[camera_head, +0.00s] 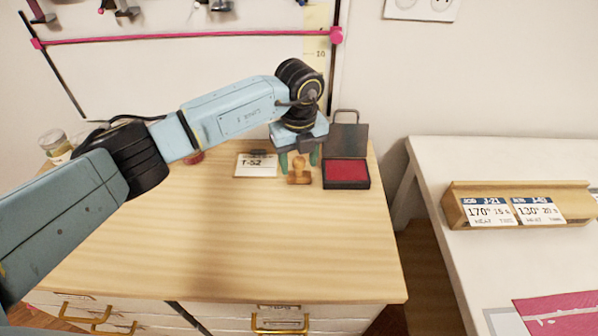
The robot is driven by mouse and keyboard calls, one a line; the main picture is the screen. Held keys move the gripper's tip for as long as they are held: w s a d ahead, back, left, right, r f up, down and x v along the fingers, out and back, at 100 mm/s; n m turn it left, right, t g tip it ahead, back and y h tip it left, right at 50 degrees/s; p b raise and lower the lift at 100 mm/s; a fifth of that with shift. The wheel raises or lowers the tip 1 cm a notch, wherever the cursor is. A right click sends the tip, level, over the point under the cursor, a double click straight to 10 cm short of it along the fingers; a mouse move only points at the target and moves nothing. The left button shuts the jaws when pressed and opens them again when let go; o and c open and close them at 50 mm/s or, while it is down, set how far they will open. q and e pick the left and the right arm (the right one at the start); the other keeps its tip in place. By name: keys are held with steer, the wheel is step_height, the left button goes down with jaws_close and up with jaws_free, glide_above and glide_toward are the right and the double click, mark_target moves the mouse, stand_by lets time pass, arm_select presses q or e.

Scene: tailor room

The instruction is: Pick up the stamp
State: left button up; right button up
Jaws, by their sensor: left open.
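A wooden stamp (299,171) with a rounded handle stands upright on the wooden cabinet top (230,230), just left of an open ink pad (347,172) with a red surface. My left gripper (299,158) points down above and slightly behind the stamp. Its green fingers are apart, with the top of the stamp handle showing between or in front of them; I cannot tell which. No grip on the stamp shows. My right gripper is not in view.
A white card (256,166) reading about F-52 lies left of the stamp. A jar (56,145) stands at the far left. A white table (520,260) with a wooden card holder (555,191) is at the right, across a gap. The cabinet top's front is clear.

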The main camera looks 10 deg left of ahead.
arm_select(q)
steer(key=shift+f, duration=0.25)
steer(key=c, duration=1.1)
steer(key=shift+o, duration=0.2)
steer(key=shift+r, duration=0.1)
